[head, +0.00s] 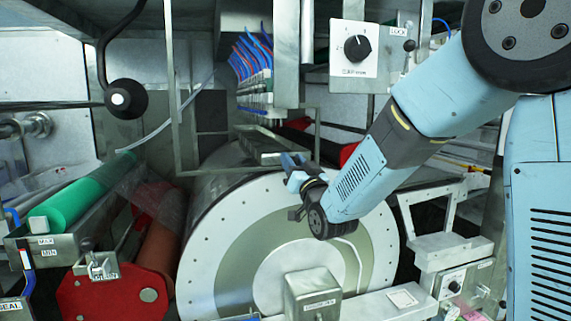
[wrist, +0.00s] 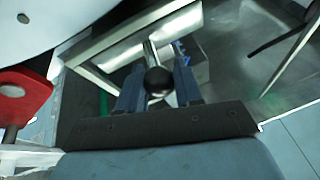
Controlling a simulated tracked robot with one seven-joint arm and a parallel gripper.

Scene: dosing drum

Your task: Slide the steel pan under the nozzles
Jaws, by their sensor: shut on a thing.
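The steel pan (head: 262,148) is a narrow metal tray above the top of the large drum, seen at the middle of the head view. Its metal rim (wrist: 100,42) also appears in the wrist view, with a short steel stem ending in a black ball knob (wrist: 158,82). My gripper (head: 291,166) is at the near end of the pan. In the wrist view, the two blue-grey fingers of my gripper (wrist: 159,88) are shut on the knob from both sides. The nozzle row (head: 258,100), with blue and red tubes, hangs above and behind the pan.
The white-faced drum (head: 208,250) lies just below my gripper. A control box with a black dial (head: 358,48) hangs above right. A green roller (head: 75,200) and a red end plate (head: 110,295) are at left. Steel posts stand around the pan.

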